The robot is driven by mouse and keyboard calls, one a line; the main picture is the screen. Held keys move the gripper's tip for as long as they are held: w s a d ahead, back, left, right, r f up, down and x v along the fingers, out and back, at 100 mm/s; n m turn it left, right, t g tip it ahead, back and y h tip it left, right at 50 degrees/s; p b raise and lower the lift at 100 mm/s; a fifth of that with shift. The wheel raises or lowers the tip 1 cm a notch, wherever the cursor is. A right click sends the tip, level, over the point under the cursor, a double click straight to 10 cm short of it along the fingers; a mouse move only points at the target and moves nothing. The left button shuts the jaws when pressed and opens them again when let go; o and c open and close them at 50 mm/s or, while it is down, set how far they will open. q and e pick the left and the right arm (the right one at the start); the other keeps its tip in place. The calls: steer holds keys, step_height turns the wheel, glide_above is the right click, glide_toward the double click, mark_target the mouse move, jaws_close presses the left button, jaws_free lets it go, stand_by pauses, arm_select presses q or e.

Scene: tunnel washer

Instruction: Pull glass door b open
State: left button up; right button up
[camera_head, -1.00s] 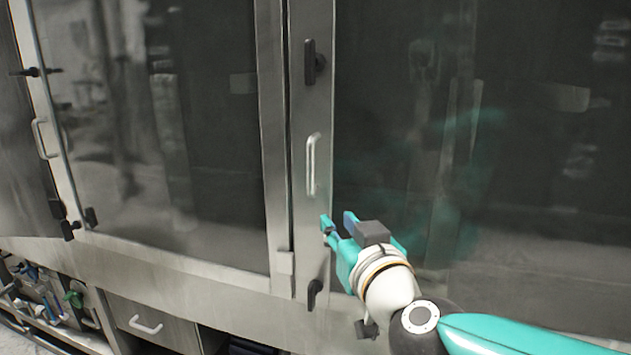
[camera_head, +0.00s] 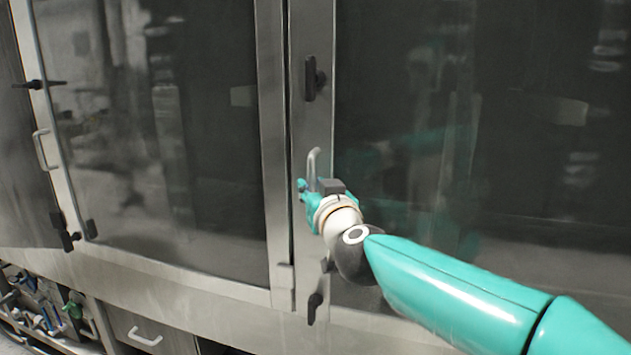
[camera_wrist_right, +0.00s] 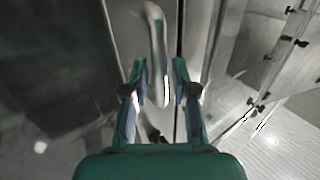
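The right glass door (camera_head: 420,130) appears closed, with a metal bar handle (camera_head: 313,162) upright on its left frame. My right gripper (camera_head: 309,187) is at the lower part of this handle. In the right wrist view the handle (camera_wrist_right: 157,40) runs down between the two teal fingers of my gripper (camera_wrist_right: 159,72). The fingers are apart, one on each side of the bar, with gaps visible. The head view hides the handle's lower end behind my gripper. My left gripper is not in view. No door carries a readable letter.
Another glass door (camera_head: 200,150) is at the left with its own handle (camera_head: 46,150). Black latches sit above (camera_head: 313,78) and below (camera_head: 314,305) the handle on the right door's frame. A drawer (camera_head: 145,333) and clutter (camera_head: 40,305) are at the lower left.

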steer(key=shift+x, duration=0.95)
jaws_close()
